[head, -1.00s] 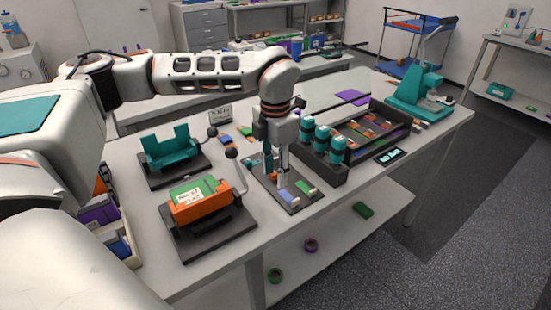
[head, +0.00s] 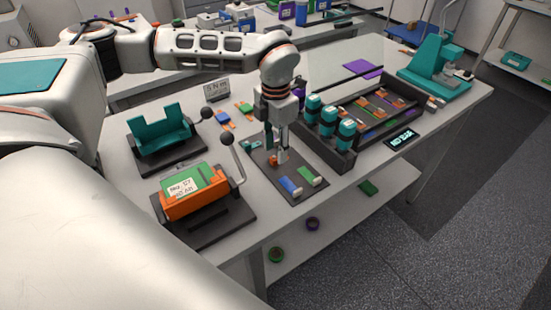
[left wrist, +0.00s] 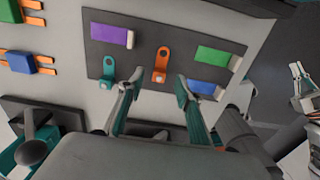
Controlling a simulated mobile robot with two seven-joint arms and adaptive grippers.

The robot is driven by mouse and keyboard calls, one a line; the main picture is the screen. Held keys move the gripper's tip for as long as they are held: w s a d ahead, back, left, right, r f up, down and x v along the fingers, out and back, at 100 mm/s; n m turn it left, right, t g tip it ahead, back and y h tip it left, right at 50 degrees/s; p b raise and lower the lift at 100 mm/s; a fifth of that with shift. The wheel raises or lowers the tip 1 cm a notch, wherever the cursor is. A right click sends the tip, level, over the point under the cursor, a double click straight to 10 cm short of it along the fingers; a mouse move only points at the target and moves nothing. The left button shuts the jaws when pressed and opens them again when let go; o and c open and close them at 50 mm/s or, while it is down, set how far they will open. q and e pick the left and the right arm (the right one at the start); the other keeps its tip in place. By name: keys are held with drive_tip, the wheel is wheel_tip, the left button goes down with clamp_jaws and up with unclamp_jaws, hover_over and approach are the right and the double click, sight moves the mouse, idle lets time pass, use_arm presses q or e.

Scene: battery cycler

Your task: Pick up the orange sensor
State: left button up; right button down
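The orange sensor (left wrist: 160,65) is a small flat tab with a round hole at one end. It lies on a dark mat (left wrist: 101,64) between a teal tab (left wrist: 108,72) and a green block (left wrist: 213,56). In the head view the orange sensor (head: 273,158) is partly hidden by my left gripper (head: 280,155). In the left wrist view my left gripper (left wrist: 157,88) is open and empty, its fingers spread to either side of the sensor's near end. My right gripper (left wrist: 303,88) shows at the right edge of that view, small, with its fingers apart.
Blue (head: 289,187) and green blocks lie on the mat's near part. An orange-and-green fixture (head: 190,192) with a lever stands left. Teal cylinders (head: 328,119) in a black rack stand close on the right. A teal cradle (head: 160,130) is behind left.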

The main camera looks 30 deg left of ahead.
use_arm(q)
drive_tip(key=shift+f, duration=1.25)
drive_tip(key=c, duration=0.9)
drive_tip(key=shift+r, duration=0.15)
